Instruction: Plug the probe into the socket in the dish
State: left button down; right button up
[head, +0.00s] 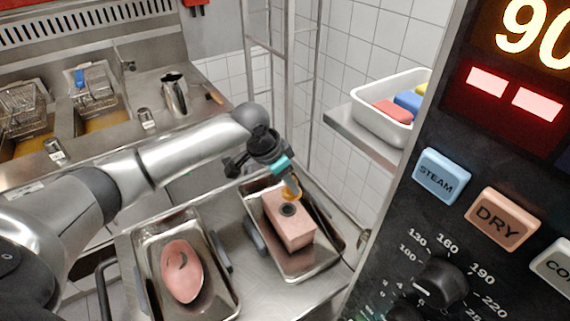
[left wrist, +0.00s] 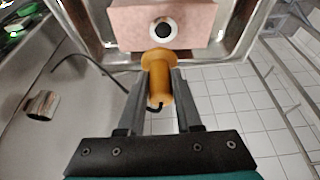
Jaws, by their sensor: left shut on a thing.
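My left gripper (head: 287,182) is shut on the orange probe (left wrist: 158,82); the fingers (left wrist: 160,90) grip its handle from both sides. The probe also shows in the head view (head: 292,194) as a small orange part. The probe's tip is hidden. My right gripper is out of view.
A second metal dish (head: 222,297) holds a pink oval piece (head: 182,272). A control panel (head: 470,240) fills the right side. A white bin (head: 378,126) stands on a shelf behind. Fryers (head: 60,100) stand at back left.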

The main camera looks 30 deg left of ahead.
aim_at(285, 196)
pick_arm(q)
jog(key=shift+w+a+p, duration=0.1)
jog(key=shift+a+p, duration=0.2)
jog(key=shift+a, duration=0.2)
jog(key=shift+f+m, duration=0.1)
jog(key=shift+m, duration=0.2)
notch_tip(285, 196, down, 6)
jog(key=b, duration=0.6)
jog(key=shift+b, duration=0.4)
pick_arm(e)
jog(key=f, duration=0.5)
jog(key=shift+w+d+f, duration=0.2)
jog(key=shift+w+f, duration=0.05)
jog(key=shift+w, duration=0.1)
pick_arm(q)
jog(key=shift+r, duration=0.2)
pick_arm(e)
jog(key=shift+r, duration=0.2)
pick_arm(q)
jog(key=shift+p, duration=0.6)
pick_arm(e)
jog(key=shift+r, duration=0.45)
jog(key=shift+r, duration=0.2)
pick_arm(q)
jog(key=shift+p, duration=0.55)
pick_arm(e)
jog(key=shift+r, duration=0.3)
